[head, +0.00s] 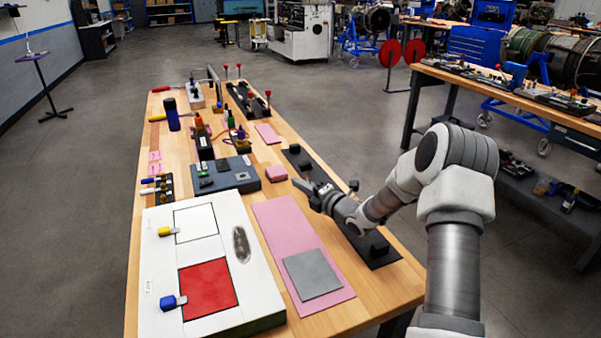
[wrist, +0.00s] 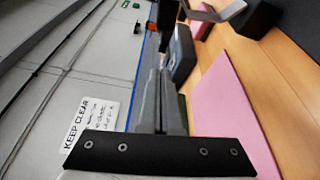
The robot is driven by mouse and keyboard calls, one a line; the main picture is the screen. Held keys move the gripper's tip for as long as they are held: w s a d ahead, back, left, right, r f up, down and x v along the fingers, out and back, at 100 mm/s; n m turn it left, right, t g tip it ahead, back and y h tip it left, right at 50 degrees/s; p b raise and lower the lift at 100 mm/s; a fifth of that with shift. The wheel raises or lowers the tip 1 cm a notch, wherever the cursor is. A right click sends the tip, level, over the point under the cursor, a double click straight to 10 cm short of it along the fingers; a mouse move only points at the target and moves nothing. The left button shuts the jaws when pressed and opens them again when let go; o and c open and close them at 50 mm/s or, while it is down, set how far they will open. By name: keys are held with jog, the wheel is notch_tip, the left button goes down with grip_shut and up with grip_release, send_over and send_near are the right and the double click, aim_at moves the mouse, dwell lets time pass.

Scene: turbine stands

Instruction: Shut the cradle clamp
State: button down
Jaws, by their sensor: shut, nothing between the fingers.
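A long black base plate (head: 325,177) with black blocks lies along the right side of the wooden bench; I take it for the cradle. One block (head: 375,246) stands at its near end and another (head: 295,149) at its far end. My gripper (head: 304,188) reaches in from the right over the middle of the plate, hiding part of it. In the wrist view my gripper (wrist: 160,62) is shut and empty. A grey metal bar (wrist: 210,14) and a black block (wrist: 254,18) show past its fingertips. I cannot tell whether the bar is the clamp, or its position.
Pink mats lie left of the plate, the nearer one (head: 280,222) under a grey square (head: 312,274). A pink block (head: 277,173) and a blue-grey box (head: 226,174) stand beyond. A white panel (head: 205,320) fills the near left. A second bench (head: 500,88) stands right.

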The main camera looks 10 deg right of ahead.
jog(key=w, duration=0.2)
jog(key=w+d+p, duration=0.1)
jog(key=w, duration=0.2)
jog(key=shift+w+d+r, duration=0.15)
jog(key=shift+r, duration=0.05)
jog(key=shift+d, duration=0.1)
dwell(0.4)
